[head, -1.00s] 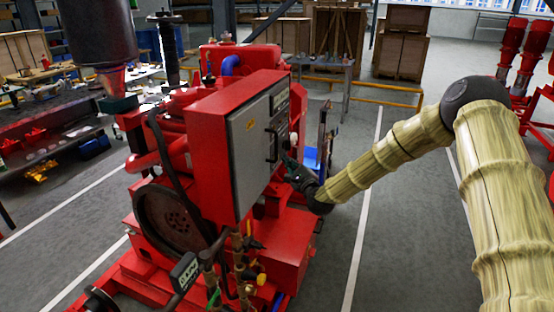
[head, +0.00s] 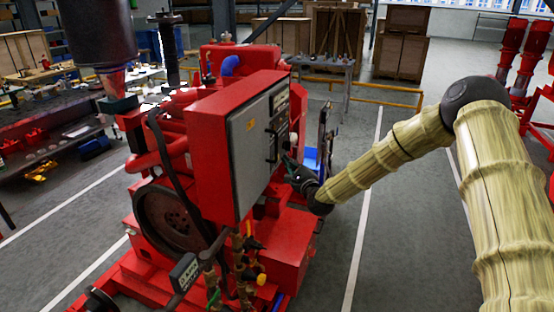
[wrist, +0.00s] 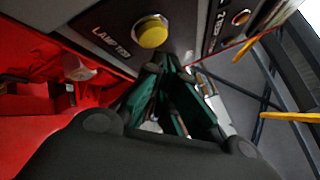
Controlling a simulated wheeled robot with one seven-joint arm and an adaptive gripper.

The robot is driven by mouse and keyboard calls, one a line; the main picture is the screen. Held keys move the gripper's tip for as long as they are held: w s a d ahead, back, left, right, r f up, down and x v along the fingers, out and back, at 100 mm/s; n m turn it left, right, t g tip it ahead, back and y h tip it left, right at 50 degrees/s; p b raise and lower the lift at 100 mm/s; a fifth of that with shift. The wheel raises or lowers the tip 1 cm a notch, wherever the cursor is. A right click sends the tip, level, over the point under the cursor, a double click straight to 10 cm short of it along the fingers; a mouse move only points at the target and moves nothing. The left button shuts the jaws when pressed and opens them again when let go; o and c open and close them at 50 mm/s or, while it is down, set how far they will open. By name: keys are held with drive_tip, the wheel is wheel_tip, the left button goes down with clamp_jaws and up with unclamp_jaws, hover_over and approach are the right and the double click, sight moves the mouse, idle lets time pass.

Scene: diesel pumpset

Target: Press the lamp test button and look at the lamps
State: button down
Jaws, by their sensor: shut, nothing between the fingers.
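The lamp test button (wrist: 153,32) is a yellow round button on the dark panel (wrist: 100,22) in the wrist view, beside lettering that reads as lamp test. My gripper (wrist: 166,66) is shut and empty, its dark green fingertips just below the button in the picture. I cannot tell whether they touch the panel; they do not cover the button. In the head view my gripper (head: 289,162) is at the right side of the red control cabinet (head: 222,150) with its grey door (head: 250,150). I cannot make out any lamp's lit state.
A black door handle (head: 272,145) sticks out from the cabinet near my gripper. Another round control (wrist: 241,17) sits to the right on the panel. The red engine (head: 175,215) fills the space left of and below the cabinet. Open floor (head: 400,240) lies to the right.

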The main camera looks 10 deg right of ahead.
drive_tip(key=shift+w+a+b, duration=0.4)
drive_tip(key=shift+a+b, duration=0.35)
drive_tip(key=shift+b, duration=0.15)
idle(1.1)
drive_tip(key=shift+s+d+b, duration=0.3)
drive_tip(key=shift+s+d, duration=0.2)
drive_tip(key=shift+d, duration=0.25)
drive_tip(key=shift+s+d+b, duration=0.25)
drive_tip(key=shift+s+d, duration=0.45)
drive_tip(key=shift+d, duration=0.35)
drive_tip(key=shift+s+d+b, duration=0.2)
drive_tip(key=shift+s+d, duration=0.5)
drive_tip(key=shift+d, duration=0.35)
